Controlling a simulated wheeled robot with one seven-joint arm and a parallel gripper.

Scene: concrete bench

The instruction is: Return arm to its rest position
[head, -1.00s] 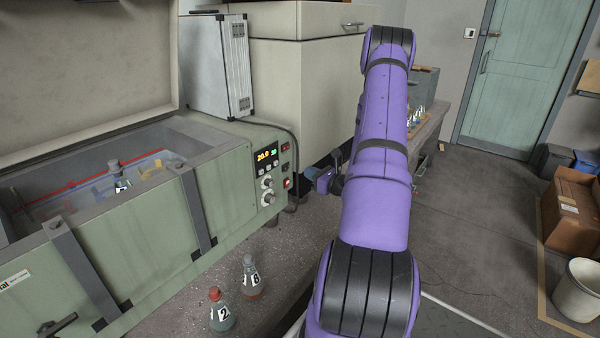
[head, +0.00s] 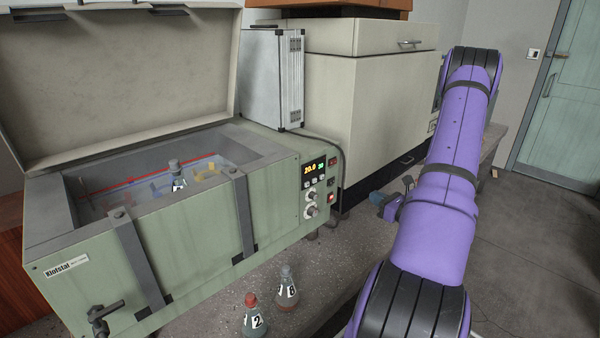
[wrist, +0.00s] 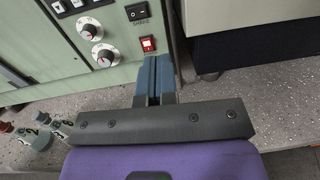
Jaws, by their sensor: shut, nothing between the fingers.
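My purple arm (head: 446,190) stretches forward over the right side of the bench in the head view. My gripper (wrist: 154,68) shows in the wrist view with its two blue fingers together and nothing between them. It is in front of the green water bath's control panel (wrist: 105,40), close to the lit red switch (wrist: 148,44); whether it touches the panel I cannot tell. In the head view the gripper is mostly hidden behind my arm, and a blue part of it shows at the arm's left edge.
The water bath (head: 180,240) stands open, with a flask (head: 177,178) inside. Flask 2 (head: 253,318), red-stoppered, and a grey-stoppered flask (head: 287,290) stand on the bench before it. A grey box (head: 270,80) and cream cabinet (head: 385,110) stand behind.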

